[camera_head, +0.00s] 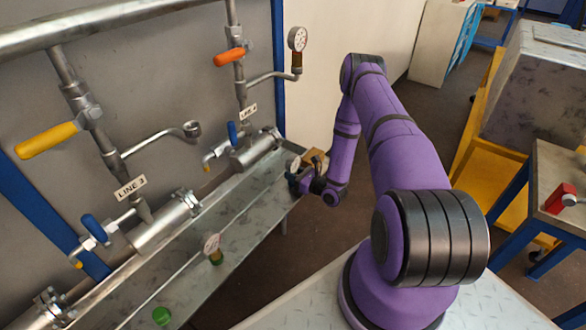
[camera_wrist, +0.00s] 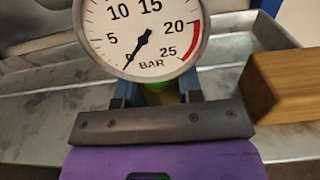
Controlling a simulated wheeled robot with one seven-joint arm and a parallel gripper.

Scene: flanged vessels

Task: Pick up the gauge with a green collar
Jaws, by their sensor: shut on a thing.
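My gripper (camera_head: 303,181) is at the right end of the long metal tray, shut on a gauge. In the wrist view the gauge's white dial (camera_wrist: 143,32), marked BAR, stands upright just beyond the fingers (camera_wrist: 155,93). A strip of green collar shows below the dial, between the fingers; the rest of the collar and stem is hidden. In the head view the held gauge (camera_head: 296,164) is small and partly covered by the gripper. Another gauge (camera_head: 213,245) with a green collar stands on the tray, apart from my gripper.
A wooden block (camera_wrist: 285,85) lies close to the right of the held gauge. A green round piece (camera_head: 161,315) is at the tray's near end. A gauge with a brown collar (camera_head: 297,40) is fitted on the LINE 4 pipe. Pipes with orange, yellow and blue handles run behind.

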